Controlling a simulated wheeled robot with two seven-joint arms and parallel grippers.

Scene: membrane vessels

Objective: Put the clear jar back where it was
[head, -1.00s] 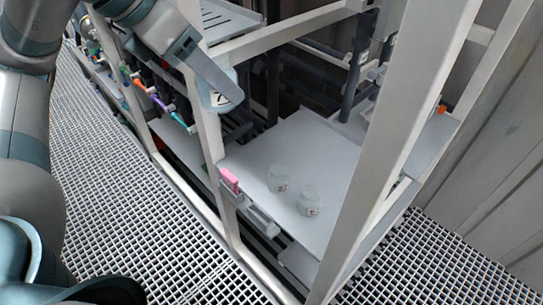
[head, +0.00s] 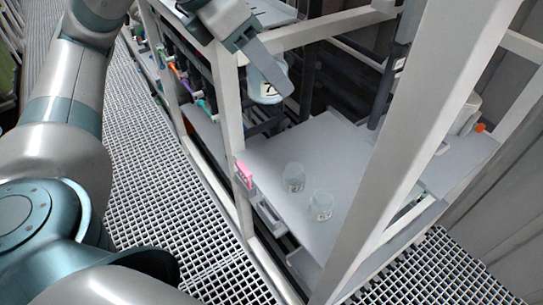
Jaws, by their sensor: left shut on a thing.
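My left gripper (head: 264,60) comes in from the upper left and is shut on a clear jar (head: 268,84) with a dark mark on its side. It holds the jar in the air beside a white frame post, above and behind the near edge of the grey shelf (head: 330,148). Two similar clear jars stand upright on that shelf, one on the left (head: 293,177) and one on the right (head: 321,205), close together. The gripper covers the held jar's top. My right gripper does not show.
A pink item (head: 244,174) sits at the shelf's near left edge. White frame posts (head: 425,130) stand in front of and around the shelf. The shelf behind the two jars is clear. Coloured fittings (head: 182,88) line the rack at left. Grating (head: 165,160) covers the floor.

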